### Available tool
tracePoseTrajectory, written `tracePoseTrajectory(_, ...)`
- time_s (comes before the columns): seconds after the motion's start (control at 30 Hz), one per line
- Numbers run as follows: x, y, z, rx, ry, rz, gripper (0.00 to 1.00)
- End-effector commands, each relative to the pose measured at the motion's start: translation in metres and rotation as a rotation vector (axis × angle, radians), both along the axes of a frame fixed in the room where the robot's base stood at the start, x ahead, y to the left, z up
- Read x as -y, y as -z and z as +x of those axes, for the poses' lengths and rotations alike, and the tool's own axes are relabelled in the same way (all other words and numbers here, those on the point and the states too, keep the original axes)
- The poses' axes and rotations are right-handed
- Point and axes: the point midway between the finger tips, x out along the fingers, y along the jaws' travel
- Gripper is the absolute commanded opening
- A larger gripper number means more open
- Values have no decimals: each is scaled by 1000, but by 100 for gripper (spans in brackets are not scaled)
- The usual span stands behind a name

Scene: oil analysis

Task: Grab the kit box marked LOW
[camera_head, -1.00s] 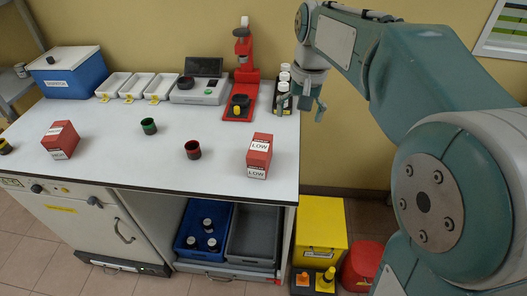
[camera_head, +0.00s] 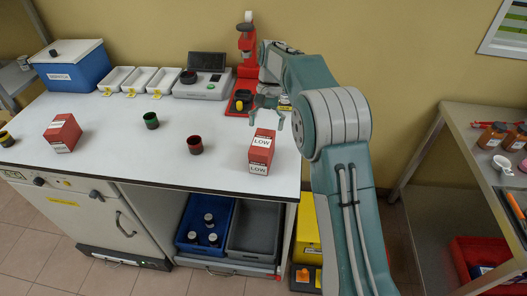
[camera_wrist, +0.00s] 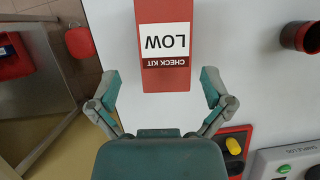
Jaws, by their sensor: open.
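The red kit box marked LOW (camera_head: 261,153) stands on the white bench top near its right front edge, with white labels on its top and front. In the wrist view, the box (camera_wrist: 165,42) shows the words LOW and CHECK KIT upside down. My gripper (camera_head: 266,121) is open and empty, just behind and above the box in the head view. In the wrist view, the spread fingers of my gripper (camera_wrist: 161,88) lie to either side of the box's near end, apart from it. The exact height gap is unclear.
A second red box (camera_head: 62,133) stands at the left of the bench; its label is unreadable. A red-banded black cup (camera_head: 195,145) and a green-banded cup (camera_head: 151,120) stand left of the LOW box. A red stand (camera_head: 245,70) rises behind my gripper.

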Motion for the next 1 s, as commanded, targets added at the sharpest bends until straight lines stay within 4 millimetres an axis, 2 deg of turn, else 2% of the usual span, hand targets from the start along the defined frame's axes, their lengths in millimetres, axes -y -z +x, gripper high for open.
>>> tracePoseTrajectory(0.1, -2, 16, -6, -2, -1, 0, 100)
tracePoseTrajectory(0.3, -2, 30, -11, -1, -1, 2, 100)
tracePoseTrajectory(0.6, -10, 69, -24, -1, -1, 2, 100)
tracePoseTrajectory(1.0, -10, 73, -25, 0, -1, 1, 100)
